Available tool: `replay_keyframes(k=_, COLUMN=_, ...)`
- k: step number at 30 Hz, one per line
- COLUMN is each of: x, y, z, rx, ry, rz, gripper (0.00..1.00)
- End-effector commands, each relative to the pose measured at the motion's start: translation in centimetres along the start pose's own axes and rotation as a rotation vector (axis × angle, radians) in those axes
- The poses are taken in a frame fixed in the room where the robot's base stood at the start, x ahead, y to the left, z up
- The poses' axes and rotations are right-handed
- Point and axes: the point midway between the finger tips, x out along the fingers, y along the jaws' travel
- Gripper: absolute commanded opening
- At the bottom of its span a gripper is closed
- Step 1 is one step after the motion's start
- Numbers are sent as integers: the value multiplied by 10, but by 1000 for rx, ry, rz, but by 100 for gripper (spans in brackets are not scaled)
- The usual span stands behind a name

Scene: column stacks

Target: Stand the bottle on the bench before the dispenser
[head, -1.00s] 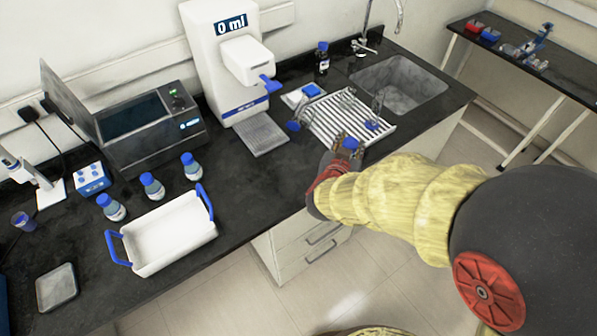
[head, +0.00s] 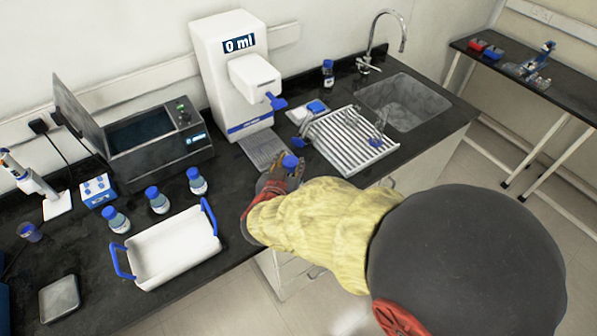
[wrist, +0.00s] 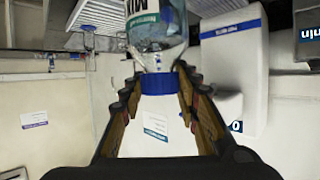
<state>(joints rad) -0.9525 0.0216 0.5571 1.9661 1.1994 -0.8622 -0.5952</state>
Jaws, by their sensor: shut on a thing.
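The bottle (wrist: 157,45) is clear with a blue cap, and my gripper (wrist: 160,88) is shut on it around the cap and neck. In the head view the bottle's blue cap (head: 290,161) shows between the fingers of my gripper (head: 280,172), near the front of the dispenser's drip tray. The arm hides the bottle's lower part, so I cannot tell whether it touches the bench (head: 236,178). The white dispenser (head: 222,75) reads "0 ml" and has a blue lever and a grey grooved drip tray (head: 258,149). It also shows at the right of the wrist view (wrist: 232,50).
A white draining rack (head: 350,140) with glassware and a sink (head: 402,100) lie right of the dispenser. A white tray with blue handles (head: 170,250), several blue-capped bottles (head: 158,199) and a water bath (head: 150,140) stand left.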

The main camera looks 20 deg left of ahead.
Motion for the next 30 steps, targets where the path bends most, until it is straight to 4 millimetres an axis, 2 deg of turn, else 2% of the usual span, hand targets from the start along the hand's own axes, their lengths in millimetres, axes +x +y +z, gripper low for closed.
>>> replay_keyframes(k=1, x=15, y=3, z=1, rx=2, ry=2, rz=4, gripper=0)
replay_keyframes(k=3, x=31, y=4, z=1, rx=2, ry=2, rz=3, gripper=0)
replay_keyframes(k=6, x=51, y=6, z=14, rx=0, ry=1, rz=3, gripper=0)
replay_keyframes(k=12, x=79, y=7, z=27, rx=1, ry=3, rz=1, gripper=0)
replay_keyframes(k=20, x=93, y=8, z=33, rx=0, ry=3, rz=-1, gripper=0)
replay_keyframes(k=26, x=106, y=8, z=60, rx=-2, ry=2, rz=-1, gripper=0)
replay_keyframes(k=30, x=108, y=8, z=63, rx=2, ry=4, rz=-2, gripper=0)
